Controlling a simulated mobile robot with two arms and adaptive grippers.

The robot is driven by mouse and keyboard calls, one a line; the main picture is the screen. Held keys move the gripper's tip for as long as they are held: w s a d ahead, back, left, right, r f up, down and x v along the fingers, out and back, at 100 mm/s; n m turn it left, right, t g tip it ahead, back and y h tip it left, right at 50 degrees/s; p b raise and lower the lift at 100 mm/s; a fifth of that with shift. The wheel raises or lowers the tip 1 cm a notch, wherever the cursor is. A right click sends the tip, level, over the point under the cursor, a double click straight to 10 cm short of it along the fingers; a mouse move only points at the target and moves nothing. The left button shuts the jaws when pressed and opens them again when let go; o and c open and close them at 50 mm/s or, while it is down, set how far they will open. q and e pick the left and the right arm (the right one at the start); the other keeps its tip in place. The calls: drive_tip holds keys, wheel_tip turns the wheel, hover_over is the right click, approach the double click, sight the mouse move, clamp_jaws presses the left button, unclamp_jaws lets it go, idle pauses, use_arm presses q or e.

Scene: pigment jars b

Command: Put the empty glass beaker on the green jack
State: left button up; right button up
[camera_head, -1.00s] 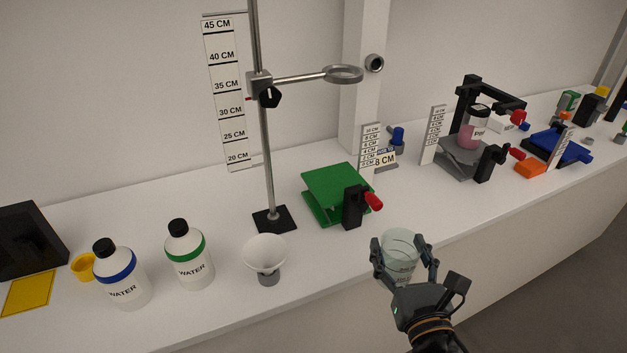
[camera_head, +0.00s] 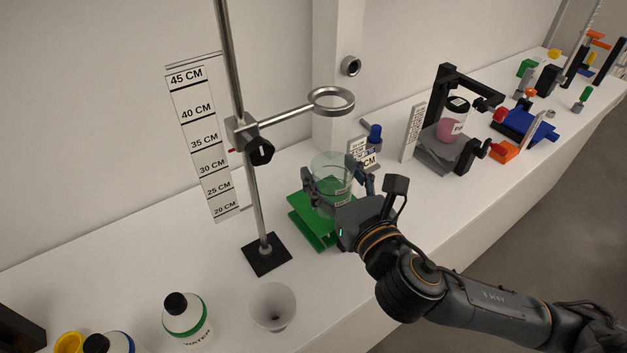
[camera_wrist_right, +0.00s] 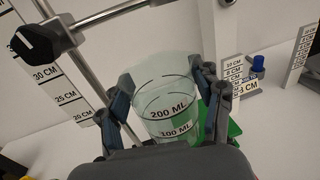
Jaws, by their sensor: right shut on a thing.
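The clear glass beaker (camera_head: 331,172) is empty and upright. My right gripper (camera_head: 340,189) is shut around it. In the right wrist view the beaker (camera_wrist_right: 167,108) shows its 200 ML and 100 ML marks between the fingers. The green jack (camera_head: 311,226) stands on the bench, and in the head view the beaker is in line with its top plate. Green shows through and beside the glass in the wrist view. The beaker's base is hidden by the gripper, so I cannot tell if it touches the plate. My left gripper is out of view.
The retort stand (camera_head: 252,180) rises just left of the jack, and its ring (camera_head: 331,101) sticks out above and behind the beaker. A white funnel (camera_head: 272,306) and a green-banded water bottle (camera_head: 187,318) are at the front. A grey jack (camera_head: 437,150) with a pink jar (camera_head: 453,128) stands to the right.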

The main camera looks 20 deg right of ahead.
sight(326, 173)
drive_tip(key=w+f+b, duration=0.1)
drive_tip(key=b, duration=0.6)
drive_tip(key=shift+w+f, duration=0.3)
drive_tip(key=shift+w+a+f+b, duration=0.1)
drive_tip(key=shift+w+f+b, duration=0.15)
drive_tip(key=shift+w+b, duration=0.3)
drive_tip(key=shift+w+f+b, duration=0.2)
drive_tip(key=shift+w+b, duration=0.2)
drive_tip(key=shift+w, duration=0.2)
drive_tip(key=w+f, duration=0.6)
drive_tip(key=w+f+p, duration=0.1)
drive_tip(key=w+f, duration=0.2)
drive_tip(key=shift+w+a+f, duration=0.1)
drive_tip(key=shift+a+f, duration=0.25)
drive_tip(key=shift+a, duration=0.05)
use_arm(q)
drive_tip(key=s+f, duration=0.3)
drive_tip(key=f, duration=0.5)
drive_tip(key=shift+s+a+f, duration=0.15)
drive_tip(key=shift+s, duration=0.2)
use_arm(e)
drive_tip(key=shift+f, duration=0.2)
